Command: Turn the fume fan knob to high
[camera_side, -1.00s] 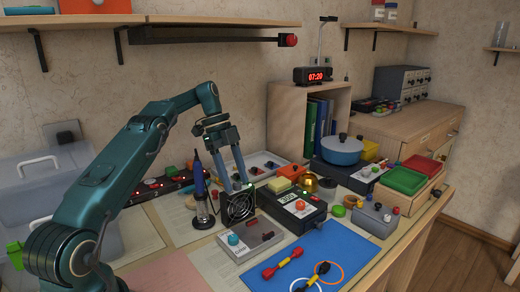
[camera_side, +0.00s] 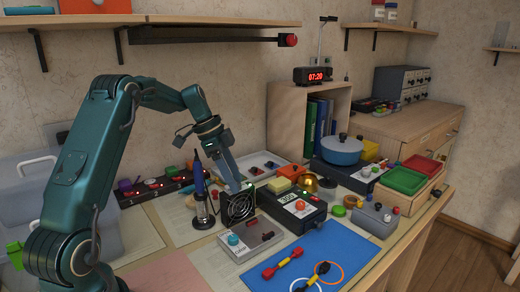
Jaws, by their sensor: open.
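The fume fan (camera_side: 238,207) is a black box with a round grille on its front, standing on the bench in the middle of the picture. I cannot make out its knob; my gripper covers part of the fan's top. My gripper (camera_side: 237,185) reaches down from the upper left in a tilted pose. Its fingertips are at the top of the fan, and I cannot tell whether they touch it. The two fingers overlap in this view, with no held thing visible between them.
A soldering iron in its stand (camera_side: 203,205) is close on the fan's left. A grey box with a teal knob (camera_side: 247,240) is in front. A black station with a display (camera_side: 292,205) is close on the right. A blue mat (camera_side: 315,262) lies at the front.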

